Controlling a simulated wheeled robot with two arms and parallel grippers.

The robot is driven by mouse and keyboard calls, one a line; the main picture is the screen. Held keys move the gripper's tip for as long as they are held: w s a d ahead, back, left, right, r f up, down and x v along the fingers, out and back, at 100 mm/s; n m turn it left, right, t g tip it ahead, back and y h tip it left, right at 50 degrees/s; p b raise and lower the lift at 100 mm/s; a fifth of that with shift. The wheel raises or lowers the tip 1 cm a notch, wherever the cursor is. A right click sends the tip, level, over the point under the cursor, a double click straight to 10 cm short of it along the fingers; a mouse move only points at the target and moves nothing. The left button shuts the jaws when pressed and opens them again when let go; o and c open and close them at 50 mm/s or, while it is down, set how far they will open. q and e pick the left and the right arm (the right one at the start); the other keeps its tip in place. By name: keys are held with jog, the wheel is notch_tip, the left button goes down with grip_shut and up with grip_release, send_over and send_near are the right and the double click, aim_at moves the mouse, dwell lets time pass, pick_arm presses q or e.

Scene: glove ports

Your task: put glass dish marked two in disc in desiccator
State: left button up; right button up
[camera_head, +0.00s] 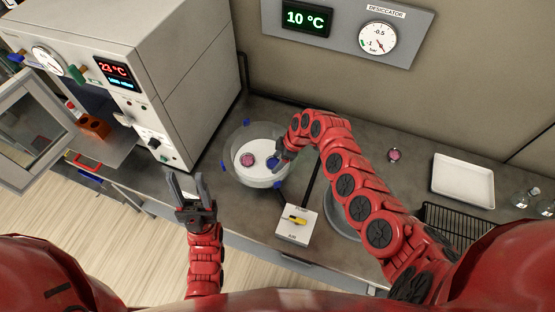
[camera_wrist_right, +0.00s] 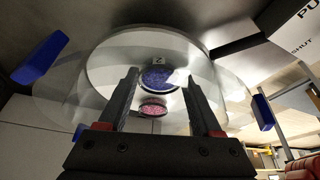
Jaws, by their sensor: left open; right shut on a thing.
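The desiccator (camera_head: 229,151) is a clear glass bowl with blue tabs on its rim, standing open on the bench. A white disc (camera_head: 258,180) lies inside it; the disc also shows in the right wrist view (camera_wrist_right: 105,72). A dish with blue contents (camera_wrist_right: 158,79) and a small white tag that looks like a 2 is between the fingers of my right gripper (camera_wrist_right: 160,90), which is shut on it over the disc. I cannot tell if the dish touches the disc. A pink dish (camera_head: 247,160) sits on the disc's left side. My left gripper (camera_head: 188,185) is open and empty, left of the desiccator.
A valve box (camera_head: 295,230) with a yellow handle stands in front of the desiccator. A round glassy thing (camera_head: 340,224) is partly hidden behind my right arm. Another pink dish (camera_head: 394,155), a white tray (camera_head: 462,182) and a black rack (camera_head: 455,222) are at right. An oven (camera_head: 165,75) stands open at left.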

jog(key=shift+f, duration=0.15)
jog(key=o, duration=1)
jog(key=shift+o, duration=0.2)
jog(key=shift+r, duration=0.3)
jog(key=shift+b+v, duration=0.45)
jog(key=shift+v, duration=5.45)
jog(key=shift+s, duration=0.15)
